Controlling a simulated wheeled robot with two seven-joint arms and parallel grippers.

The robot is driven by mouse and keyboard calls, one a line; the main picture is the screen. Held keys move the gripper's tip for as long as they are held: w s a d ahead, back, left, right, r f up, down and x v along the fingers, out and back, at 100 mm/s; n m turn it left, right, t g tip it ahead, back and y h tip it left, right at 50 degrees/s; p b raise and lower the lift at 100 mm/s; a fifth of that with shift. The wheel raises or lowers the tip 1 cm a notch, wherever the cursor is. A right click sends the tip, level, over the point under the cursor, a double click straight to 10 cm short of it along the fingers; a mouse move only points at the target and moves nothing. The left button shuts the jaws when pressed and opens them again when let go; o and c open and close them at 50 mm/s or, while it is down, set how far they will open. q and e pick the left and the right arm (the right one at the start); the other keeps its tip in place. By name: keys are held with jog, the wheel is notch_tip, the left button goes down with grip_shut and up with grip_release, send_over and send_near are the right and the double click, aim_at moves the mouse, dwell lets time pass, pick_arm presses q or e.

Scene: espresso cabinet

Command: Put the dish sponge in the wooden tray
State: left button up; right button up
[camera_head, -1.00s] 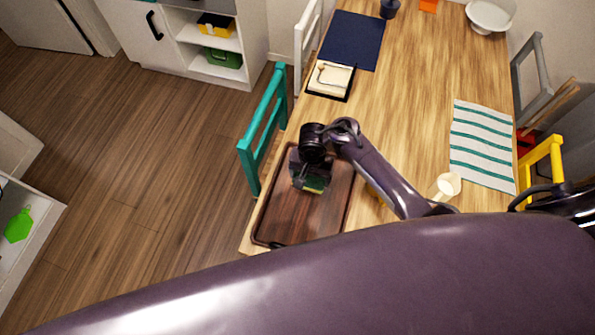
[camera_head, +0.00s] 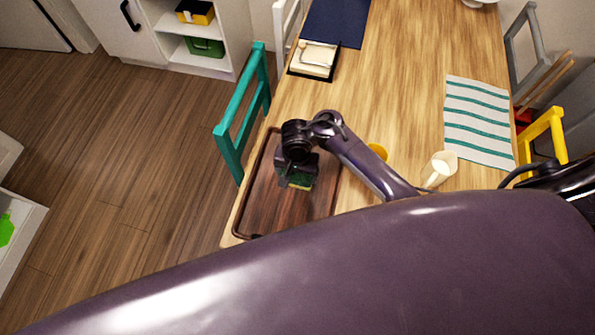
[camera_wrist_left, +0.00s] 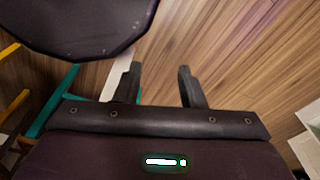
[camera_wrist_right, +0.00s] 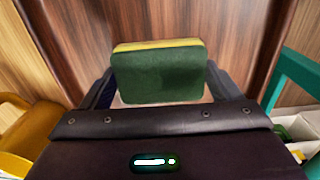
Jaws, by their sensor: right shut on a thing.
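The dish sponge, green with a yellow layer, is between the fingers of my right gripper (camera_wrist_right: 160,88) in the right wrist view, where the sponge (camera_wrist_right: 160,72) fills the gap. In the head view the right gripper (camera_head: 298,178) is over the wooden tray (camera_head: 262,215), a dark brown tray with a raised rim. The sponge (camera_head: 300,185) shows there only in part, below the gripper. I cannot tell whether it touches the tray floor. My left gripper (camera_wrist_left: 158,85) is open and empty in the left wrist view, with floor planks behind it.
A teal chair (camera_head: 240,110) stands close along the tray's left side. A striped cloth (camera_head: 478,122) lies farther right. A black tray with a cream item (camera_head: 315,60) sits beyond.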

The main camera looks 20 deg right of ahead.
aim_at(295, 175)
jog(key=shift+a+f, duration=0.1)
jog(key=shift+a, duration=0.05)
jog(key=o, duration=0.9)
jog(key=shift+o, duration=0.2)
jog(key=shift+r, duration=0.3)
pick_arm(q)
jog(key=r+p, duration=0.1)
jog(key=s+r+p, duration=0.1)
jog(key=p, duration=0.1)
jog(key=s+r+p, duration=0.1)
jog(key=r, duration=0.1)
jog(key=shift+a+r, duration=0.1)
jog(key=shift+a, duration=0.1)
pick_arm(e)
notch_tip(295, 175, up, 12)
jog(key=shift+f, duration=0.2)
pick_arm(q)
jog(key=shift+s+a, duration=0.1)
jog(key=shift+s, duration=0.05)
